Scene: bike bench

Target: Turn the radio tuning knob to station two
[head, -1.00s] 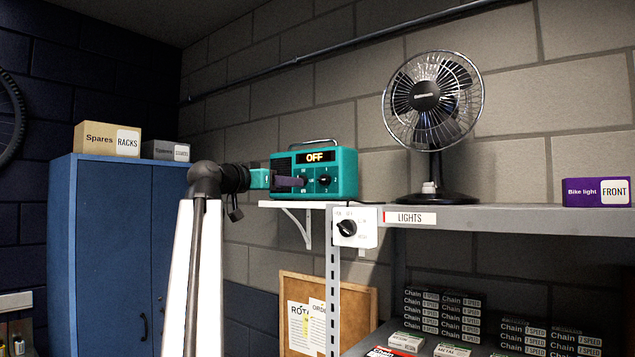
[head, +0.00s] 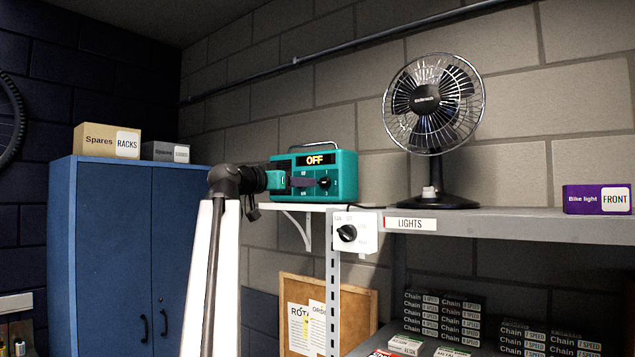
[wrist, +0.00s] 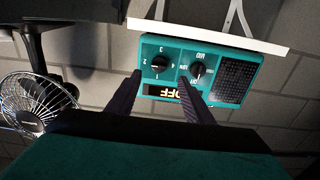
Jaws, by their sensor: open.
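The teal radio (head: 347,165) stands on a small wall shelf, and its display reads OFF. Its right-hand knob (head: 324,183) is black and has number marks around it. In the wrist view the radio appears upside down, with this knob (wrist: 160,64) on the left. My gripper (head: 313,182) is open in front of the radio. In the wrist view its dark fingertips (wrist: 160,80) lie on either side of the numbered knob.
A desk fan (head: 430,105) stands on the metal shelf (head: 530,222) to the right. A white switch box (head: 355,233) with a black dial is fixed at the shelf's corner post. A blue cabinet (head: 110,250) is at left.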

